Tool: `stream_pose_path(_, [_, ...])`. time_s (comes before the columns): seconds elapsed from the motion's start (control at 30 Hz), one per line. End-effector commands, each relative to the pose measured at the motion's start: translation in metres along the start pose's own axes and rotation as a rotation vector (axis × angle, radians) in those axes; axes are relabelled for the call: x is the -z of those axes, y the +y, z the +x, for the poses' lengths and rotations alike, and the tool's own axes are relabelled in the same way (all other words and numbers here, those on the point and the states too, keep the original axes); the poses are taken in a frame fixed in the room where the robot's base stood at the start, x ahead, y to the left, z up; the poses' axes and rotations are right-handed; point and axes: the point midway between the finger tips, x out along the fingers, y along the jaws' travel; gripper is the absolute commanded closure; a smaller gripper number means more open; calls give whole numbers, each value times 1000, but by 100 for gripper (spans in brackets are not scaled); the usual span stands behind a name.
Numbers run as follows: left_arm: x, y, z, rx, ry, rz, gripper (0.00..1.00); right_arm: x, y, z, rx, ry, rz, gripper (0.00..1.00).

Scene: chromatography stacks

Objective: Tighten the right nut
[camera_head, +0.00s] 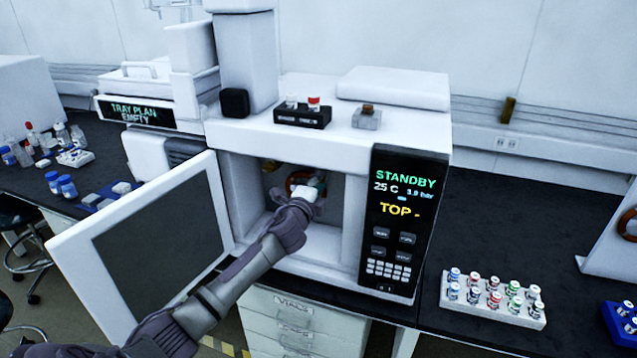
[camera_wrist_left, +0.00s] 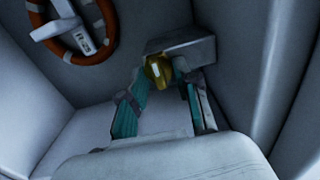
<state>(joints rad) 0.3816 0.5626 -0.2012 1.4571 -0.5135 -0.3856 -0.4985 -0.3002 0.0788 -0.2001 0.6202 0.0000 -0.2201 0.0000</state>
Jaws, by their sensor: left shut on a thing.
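The brass nut (camera_wrist_left: 157,71) sits against a grey block (camera_wrist_left: 187,49) inside the oven in the left wrist view. I take it as the right nut. My left gripper (camera_wrist_left: 164,82) has its teal fingers on either side of the nut and is shut on it. In the head view my left arm reaches through the open oven door, and the left gripper (camera_head: 318,182) is partly hidden by its own wrist. The nut cannot be made out there. My right gripper is not in view.
An orange-brown coil ring (camera_wrist_left: 80,45) with a white holder hangs beside the gripper. The oven's walls are close around my arm. The open door (camera_head: 150,245) stands at the left. A vial rack (camera_head: 487,312) is on the dark bench at the right.

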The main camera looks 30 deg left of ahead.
Motion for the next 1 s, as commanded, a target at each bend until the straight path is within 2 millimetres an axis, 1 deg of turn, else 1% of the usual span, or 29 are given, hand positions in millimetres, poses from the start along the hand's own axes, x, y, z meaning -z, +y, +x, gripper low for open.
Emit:
stream_pose_path(0.03, [0,1,0,-1,0,4,67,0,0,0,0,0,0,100])
stream_pose_path(0.07, [0,1,0,-1,0,4,64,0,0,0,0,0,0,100])
stream_pose_path(0.27, [0,1,0,-1,0,2,64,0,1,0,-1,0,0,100])
stream_pose_path(0.33, [0,1,0,-1,0,2,64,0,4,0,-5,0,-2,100])
stream_pose_path(0.47, [0,1,-8,-1,1,2,64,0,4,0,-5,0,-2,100])
stream_pose_path(0.57, [0,2,-24,-2,2,3,64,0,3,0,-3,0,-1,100])
stream_pose_path(0.8, [0,3,-76,-4,2,3,64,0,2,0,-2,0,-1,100])
stream_pose_path(0.9, [0,2,-95,-3,2,3,64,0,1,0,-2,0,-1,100])
stream_pose_path(1.0, [0,2,-108,-3,1,3,64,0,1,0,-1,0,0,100])
